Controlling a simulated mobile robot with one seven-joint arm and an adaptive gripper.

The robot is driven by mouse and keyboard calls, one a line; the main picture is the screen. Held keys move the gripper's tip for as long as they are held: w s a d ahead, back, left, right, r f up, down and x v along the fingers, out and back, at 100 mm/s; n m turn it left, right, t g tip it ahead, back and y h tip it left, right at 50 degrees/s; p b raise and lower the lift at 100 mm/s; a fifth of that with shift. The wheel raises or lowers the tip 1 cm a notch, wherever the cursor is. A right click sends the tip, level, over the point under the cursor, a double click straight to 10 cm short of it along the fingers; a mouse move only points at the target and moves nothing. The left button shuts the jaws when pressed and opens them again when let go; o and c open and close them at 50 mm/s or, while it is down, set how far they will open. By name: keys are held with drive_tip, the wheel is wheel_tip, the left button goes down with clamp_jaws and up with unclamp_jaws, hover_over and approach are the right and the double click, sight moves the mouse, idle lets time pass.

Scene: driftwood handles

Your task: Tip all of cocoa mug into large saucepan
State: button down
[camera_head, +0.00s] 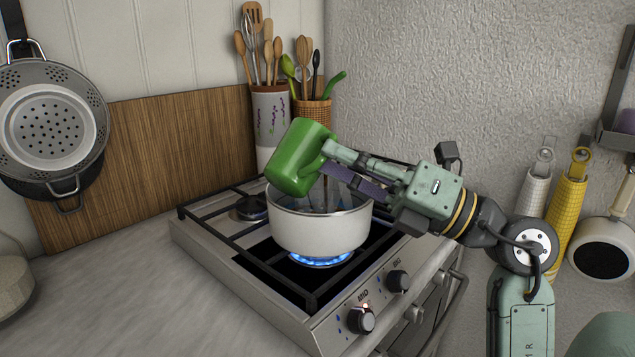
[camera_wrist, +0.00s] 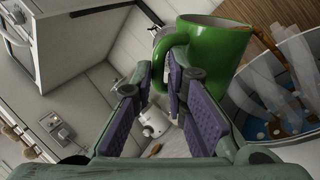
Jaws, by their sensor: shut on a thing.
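The green cocoa mug (camera_head: 297,160) is tipped well over to the left, above the large saucepan (camera_head: 318,230), a pale pot on a lit burner. My gripper (camera_head: 334,160) comes from the right and is shut on the mug's handle. In the wrist view my gripper (camera_wrist: 160,80) has its fingers on either side of the handle, and the green mug (camera_wrist: 222,62) fills the upper middle. A little brown shows at its rim there.
The saucepan stands on the black grate of a stove (camera_head: 215,235). Behind are a utensil crock (camera_head: 270,120) and a wicker utensil holder (camera_head: 312,113). A colander (camera_head: 50,125) hangs at left.

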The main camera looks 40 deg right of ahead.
drive_tip(key=shift+d+r+m+t+h+p, duration=0.15)
drive_tip(key=shift+r+m+t+h+p, duration=0.15)
drive_tip(key=shift+m+p, duration=0.45)
idle(0.8)
